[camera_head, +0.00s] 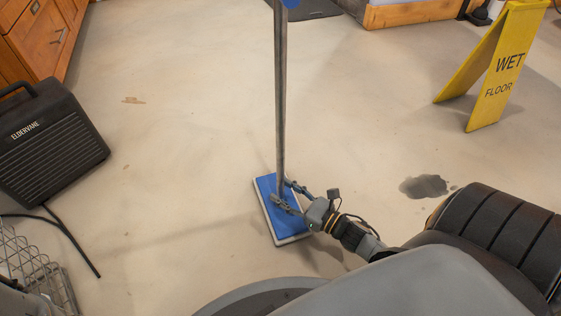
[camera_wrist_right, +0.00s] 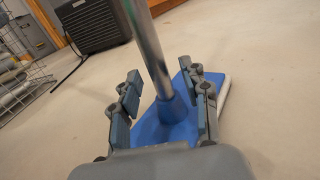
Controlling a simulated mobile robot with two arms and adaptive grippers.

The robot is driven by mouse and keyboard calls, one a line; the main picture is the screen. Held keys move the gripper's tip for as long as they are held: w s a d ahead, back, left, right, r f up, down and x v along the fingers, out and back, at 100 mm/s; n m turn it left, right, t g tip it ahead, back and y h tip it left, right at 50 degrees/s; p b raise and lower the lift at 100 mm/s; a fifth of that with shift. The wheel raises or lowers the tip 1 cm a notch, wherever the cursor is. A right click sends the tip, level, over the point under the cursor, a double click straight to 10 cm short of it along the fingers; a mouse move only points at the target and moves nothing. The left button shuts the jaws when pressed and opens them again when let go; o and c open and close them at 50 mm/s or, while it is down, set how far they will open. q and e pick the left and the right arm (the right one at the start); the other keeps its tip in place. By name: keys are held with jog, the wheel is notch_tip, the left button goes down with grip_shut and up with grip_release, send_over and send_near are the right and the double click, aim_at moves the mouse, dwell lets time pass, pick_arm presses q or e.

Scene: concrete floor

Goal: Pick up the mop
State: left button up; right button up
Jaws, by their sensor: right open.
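The mop (camera_head: 281,100) stands upright on the floor, with a long grey metal pole and a flat blue head (camera_head: 268,189) with a white edge. My right gripper (camera_head: 280,192) is low at the pole, just above the mop head. In the right wrist view the pole (camera_wrist_right: 147,45) passes between the two open fingers of the gripper (camera_wrist_right: 165,95), with gaps visible on both sides. The blue mop head (camera_wrist_right: 162,127) shows behind and between the fingers. My left gripper is not in view.
A yellow wet floor sign (camera_head: 490,70) stands at the upper right. A dark puddle (camera_head: 424,186) lies right of the mop. A black heater-like box (camera_head: 45,140) with a cable and a wire basket (camera_head: 30,265) are at the left. Floor around the mop is clear.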

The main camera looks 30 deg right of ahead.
jog(key=shift+x, duration=0.95)
jog(key=shift+c, duration=0.4)
grip_shut()
jog(key=shift+r, duration=0.1)
